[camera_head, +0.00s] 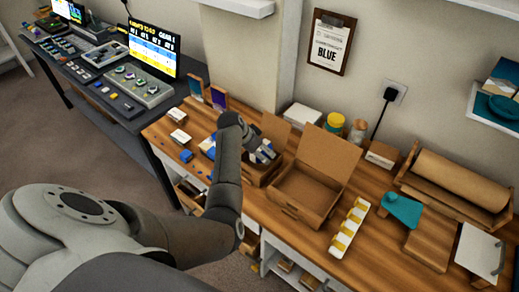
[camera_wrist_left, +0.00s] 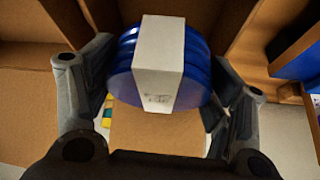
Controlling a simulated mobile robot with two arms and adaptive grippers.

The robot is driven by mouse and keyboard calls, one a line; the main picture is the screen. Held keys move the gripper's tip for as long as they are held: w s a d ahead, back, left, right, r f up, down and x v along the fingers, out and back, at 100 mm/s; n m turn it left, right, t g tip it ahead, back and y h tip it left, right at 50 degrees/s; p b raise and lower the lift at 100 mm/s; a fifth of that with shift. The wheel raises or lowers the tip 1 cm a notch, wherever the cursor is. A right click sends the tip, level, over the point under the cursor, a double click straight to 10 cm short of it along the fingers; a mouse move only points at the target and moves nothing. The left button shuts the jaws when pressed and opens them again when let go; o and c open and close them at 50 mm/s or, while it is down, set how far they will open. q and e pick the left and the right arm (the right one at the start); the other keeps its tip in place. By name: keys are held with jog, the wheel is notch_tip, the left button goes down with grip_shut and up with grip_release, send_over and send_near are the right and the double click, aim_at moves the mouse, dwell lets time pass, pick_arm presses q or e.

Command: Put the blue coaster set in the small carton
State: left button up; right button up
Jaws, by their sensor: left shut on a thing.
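My left gripper (camera_head: 264,154) is shut on the blue coaster set (camera_wrist_left: 196,72), a stack of round blue discs with a white paper band around it. In the left wrist view the stack sits between the two fingers. In the head view my arm and gripper hide most of it. The small carton (camera_head: 252,177) stands open on the wooden bench, directly under the gripper. Its brown flaps and walls show around the coasters in the left wrist view. I cannot tell whether the coasters touch its floor. My right gripper is out of view.
A larger open carton (camera_head: 300,196) stands just right of the small one. A white tray with yellow pieces (camera_head: 348,228) lies farther right. Small white boxes (camera_head: 179,137) and blue items are at the left. A clipboard reading "BLUE" (camera_head: 331,43) hangs on the wall.

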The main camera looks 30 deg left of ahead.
pick_arm(q)
jog(key=shift+f, duration=0.6)
jog(key=o, duration=1.2)
jog(key=shift+r, duration=0.6)
jog(key=b+v, duration=0.1)
jog(key=v, duration=1.1)
